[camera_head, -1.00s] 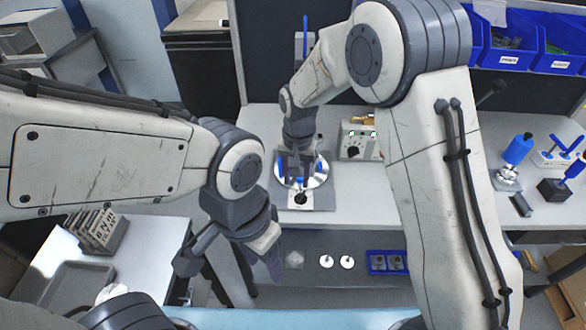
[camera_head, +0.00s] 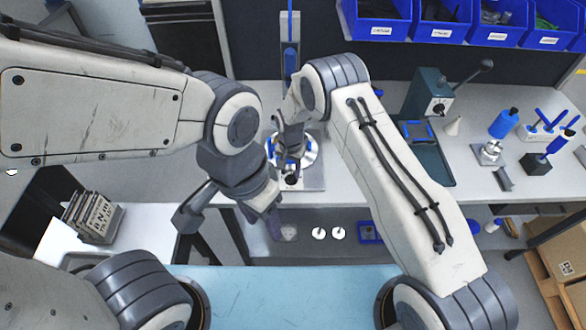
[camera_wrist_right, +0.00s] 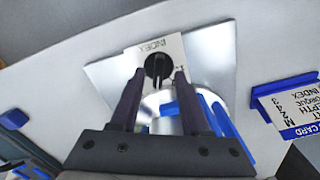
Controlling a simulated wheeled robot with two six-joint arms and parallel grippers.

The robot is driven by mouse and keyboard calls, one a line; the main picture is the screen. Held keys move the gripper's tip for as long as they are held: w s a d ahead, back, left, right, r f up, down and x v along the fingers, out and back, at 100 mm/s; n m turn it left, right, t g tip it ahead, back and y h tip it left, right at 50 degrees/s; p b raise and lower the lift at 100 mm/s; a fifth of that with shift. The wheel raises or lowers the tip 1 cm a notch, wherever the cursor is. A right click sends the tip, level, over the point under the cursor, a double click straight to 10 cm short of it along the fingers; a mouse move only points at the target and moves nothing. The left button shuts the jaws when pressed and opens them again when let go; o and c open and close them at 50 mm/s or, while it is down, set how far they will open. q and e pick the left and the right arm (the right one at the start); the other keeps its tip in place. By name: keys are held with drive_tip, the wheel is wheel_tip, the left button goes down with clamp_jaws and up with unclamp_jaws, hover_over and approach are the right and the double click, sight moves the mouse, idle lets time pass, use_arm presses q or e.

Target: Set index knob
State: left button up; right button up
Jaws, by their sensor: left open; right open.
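The black index knob (camera_wrist_right: 157,68) sits on a white plate (camera_wrist_right: 174,47) lettered INDEX in the right wrist view, and the knob also shows in the head view (camera_head: 291,179). My right gripper (camera_wrist_right: 158,76) is open. In the wrist view its fingertips appear on either side of the knob's lower part; I cannot tell if they touch it. The gripper also shows above the bench fixture in the head view (camera_head: 291,155). A round metallic disc (camera_head: 308,152) with blue parts is partly hidden behind the gripper. My left gripper (camera_head: 230,221) is open and empty, away from the knob.
A card (camera_wrist_right: 292,104) with INDEX and DEPTH lines stands beside the fixture's square metal plate (camera_wrist_right: 212,66). A teal press (camera_head: 428,95), a blue bottle (camera_head: 505,123) and small stands occupy the bench's right side. Blue bins (camera_head: 440,25) line the back. My right arm hides part of the bench.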

drive_tip(key=shift+f, duration=0.5)
